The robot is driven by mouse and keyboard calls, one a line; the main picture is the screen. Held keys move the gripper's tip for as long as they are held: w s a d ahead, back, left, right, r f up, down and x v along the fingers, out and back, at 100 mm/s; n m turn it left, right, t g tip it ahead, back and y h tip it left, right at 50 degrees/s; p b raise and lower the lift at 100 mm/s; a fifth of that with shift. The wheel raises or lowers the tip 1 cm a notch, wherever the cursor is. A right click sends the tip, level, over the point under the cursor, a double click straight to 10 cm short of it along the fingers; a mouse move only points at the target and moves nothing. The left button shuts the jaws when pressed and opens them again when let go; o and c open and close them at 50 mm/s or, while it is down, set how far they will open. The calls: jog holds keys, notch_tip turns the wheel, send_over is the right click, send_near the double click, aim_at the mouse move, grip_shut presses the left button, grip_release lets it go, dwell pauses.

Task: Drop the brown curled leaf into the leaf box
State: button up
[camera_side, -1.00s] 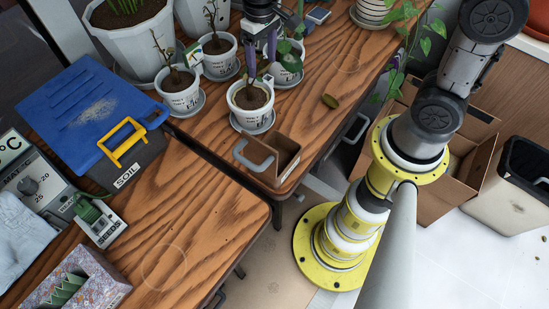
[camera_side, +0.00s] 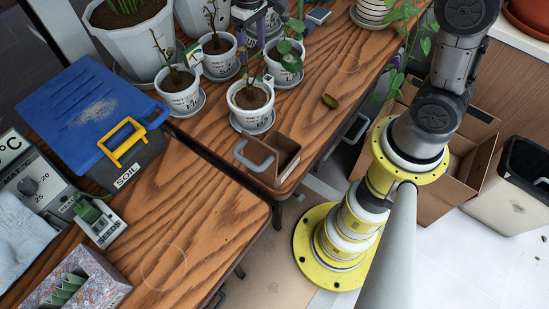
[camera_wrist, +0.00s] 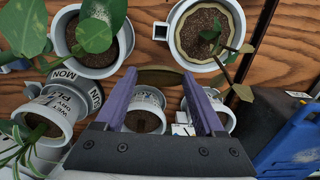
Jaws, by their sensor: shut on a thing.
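My gripper (camera_wrist: 160,82) is shut on a thin brown curled leaf (camera_wrist: 160,76), held crosswise between its purple fingertips. In the side view my gripper (camera_side: 252,32) is at the top, above the small white pots; the leaf cannot be made out there. An open brown box with a grey handle (camera_side: 287,161), apparently the leaf box, stands at the table's front edge, below and to the right of my gripper. No label on it can be read. It is not clearly seen in the wrist view.
Several small white pots with plants stand under my gripper, including one at the front (camera_side: 251,116). A blue-lidded soil bin (camera_side: 95,105) stands at left. Bare wood surrounds the brown box.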

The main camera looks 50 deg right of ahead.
jog(key=r, duration=0.2)
jog(key=a+r, duration=0.1)
jog(key=r, duration=0.1)
jog(key=shift+s+r, duration=0.1)
jog(key=shift+s, duration=0.2)
jog(key=s+a, duration=0.6)
jog(key=s, duration=0.3)
jog(key=s+a, duration=0.7)
jog(key=s, duration=0.2)
jog(key=shift+w+d+f, duration=0.1)
jog(key=shift+f, duration=3.05)
jog(key=shift+w+d+f, duration=0.1)
jog(key=shift+f, duration=3)
jog(key=o, duration=1.3)
